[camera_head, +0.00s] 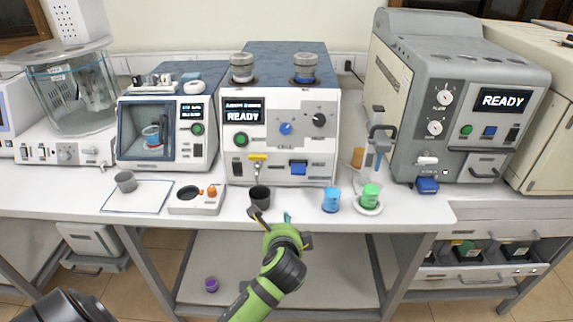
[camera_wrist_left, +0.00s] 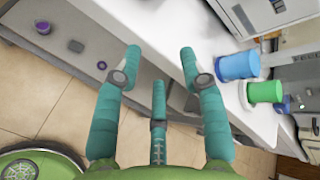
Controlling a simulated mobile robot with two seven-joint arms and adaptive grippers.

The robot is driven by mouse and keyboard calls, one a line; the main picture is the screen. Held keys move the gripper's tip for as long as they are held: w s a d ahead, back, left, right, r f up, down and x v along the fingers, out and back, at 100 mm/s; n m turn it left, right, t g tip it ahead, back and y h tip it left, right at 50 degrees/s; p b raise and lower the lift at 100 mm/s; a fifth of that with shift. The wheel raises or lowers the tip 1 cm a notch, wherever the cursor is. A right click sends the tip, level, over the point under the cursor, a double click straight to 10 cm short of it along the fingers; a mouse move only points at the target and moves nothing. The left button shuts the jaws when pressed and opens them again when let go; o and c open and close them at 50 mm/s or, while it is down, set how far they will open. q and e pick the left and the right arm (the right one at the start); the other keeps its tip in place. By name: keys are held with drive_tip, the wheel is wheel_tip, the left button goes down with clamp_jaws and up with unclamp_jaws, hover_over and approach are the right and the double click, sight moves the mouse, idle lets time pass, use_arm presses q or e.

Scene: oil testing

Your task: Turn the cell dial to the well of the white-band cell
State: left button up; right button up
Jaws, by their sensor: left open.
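The middle analyser (camera_head: 232,163) has a blue knob (camera_head: 285,128) and a black knob (camera_head: 319,120) on its white front; I cannot tell from their small labels which is the cell dial. Two metal-capped cells stand in wells on its top. The left cell (camera_head: 242,68) seems to have a pale band, and the right cell (camera_head: 305,68) has a blue band. My left gripper (camera_head: 281,224) is at the table's front edge, below and away from the knobs. In the left wrist view its teal fingers (camera_wrist_left: 160,62) are spread and empty. My right gripper is not in view.
A dark cup (camera_head: 259,198) stands just beyond my left fingers. A blue cup (camera_head: 331,200) and a green cup (camera_head: 370,196) stand to the right. A yellow-handled tap (camera_head: 257,158) juts from the analyser's front. The tabletop between the dark and blue cups is clear.

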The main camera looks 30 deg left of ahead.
sight(286, 130)
use_arm(q)
drive_tip(key=w+a+r+m+t+y, duration=0.2)
drive_tip(key=w+r+m, duration=0.3)
drive_tip(key=r, duration=0.3)
drive_tip(key=w+a+r+m+t+y, duration=0.25)
drive_tip(key=w+r+m, duration=0.2)
drive_tip(key=r, duration=0.35)
drive_tip(key=shift+g+y, duration=0.25)
drive_tip(key=shift+g, duration=0.1)
drive_tip(key=x, duration=0.3)
drive_tip(key=p+x, duration=0.1)
drive_tip(key=x, duration=0.2)
drive_tip(key=shift+w+d+r, duration=0.1)
drive_tip(key=shift+w+r, duration=0.1)
drive_tip(key=shift+w, duration=0.2)
drive_tip(key=shift+w+a, duration=0.3)
drive_tip(key=shift+w, duration=0.05)
drive_tip(key=c, duration=0.8)
